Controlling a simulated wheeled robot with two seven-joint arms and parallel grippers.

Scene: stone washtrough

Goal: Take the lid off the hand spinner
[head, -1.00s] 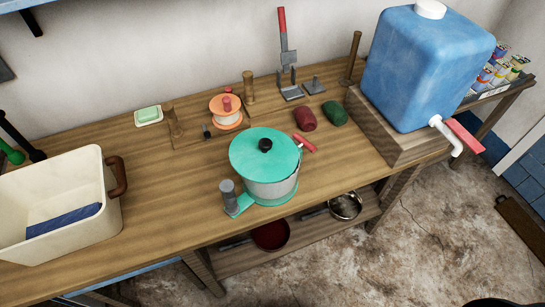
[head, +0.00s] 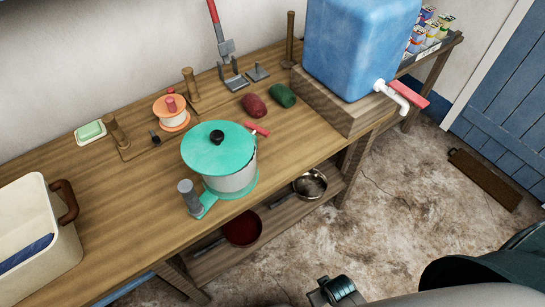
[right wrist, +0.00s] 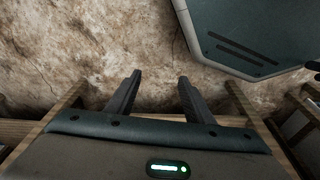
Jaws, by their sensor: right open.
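The hand spinner (head: 232,181) stands on the wooden bench in the head view, a pale drum on a teal base. Its teal lid (head: 235,158) sits on top of the drum, with a black knob (head: 217,137) near the middle. A grey upright grip (head: 188,193) stands on the base's front left, and a small red handle (head: 258,129) sticks out behind right. My right gripper (right wrist: 160,78) is open and empty in the right wrist view, its two fingers apart over the stained floor. The spinner cannot be made out there. My left gripper is not in view.
A cream tub (head: 60,245) stands at the bench's left. A blue water container (head: 355,55) with a white tap rests on a wooden block at right. Red and green lumps (head: 255,105) and an orange spool (head: 172,122) lie behind the spinner. Pans stand on the lower shelf (head: 275,230).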

